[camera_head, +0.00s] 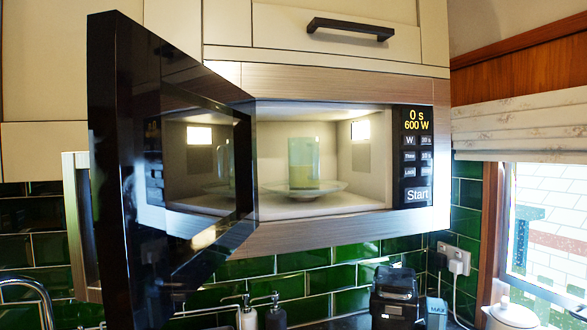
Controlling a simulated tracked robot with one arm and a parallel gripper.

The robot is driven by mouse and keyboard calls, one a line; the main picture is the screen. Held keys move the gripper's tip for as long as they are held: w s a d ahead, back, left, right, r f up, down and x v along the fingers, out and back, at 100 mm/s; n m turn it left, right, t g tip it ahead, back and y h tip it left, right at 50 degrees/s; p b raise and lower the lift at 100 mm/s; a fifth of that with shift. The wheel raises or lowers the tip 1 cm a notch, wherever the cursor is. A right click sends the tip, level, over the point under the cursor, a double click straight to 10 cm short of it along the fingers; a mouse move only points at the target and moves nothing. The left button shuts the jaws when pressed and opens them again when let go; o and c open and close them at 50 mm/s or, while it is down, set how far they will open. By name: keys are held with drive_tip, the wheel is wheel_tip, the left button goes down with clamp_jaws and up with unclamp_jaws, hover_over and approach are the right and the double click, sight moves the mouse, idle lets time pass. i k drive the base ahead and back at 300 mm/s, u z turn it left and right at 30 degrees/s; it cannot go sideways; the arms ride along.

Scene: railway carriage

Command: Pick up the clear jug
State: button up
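A clear, greenish jug (304,165) stands upright inside the lit microwave (345,215). It rests on a round glass plate (335,187) and looks partly filled with something yellowish. The microwave's black door (115,170) is swung open toward me on the left, and its glass reflects the interior. The display reads 0 s and 600 W. My gripper is not in view, so I cannot see whether it is open or shut.
The open door blocks the left side of the approach. A cupboard with a black handle (350,28) is above. Below are soap bottles (275,313), a black appliance (395,298) and a white lidded pot (512,313). A window (548,240) is at right.

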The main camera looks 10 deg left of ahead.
sight(303, 161)
drive_tip(key=u, duration=0.1)
drive_tip(key=i, duration=1)
drive_tip(key=z, duration=0.1)
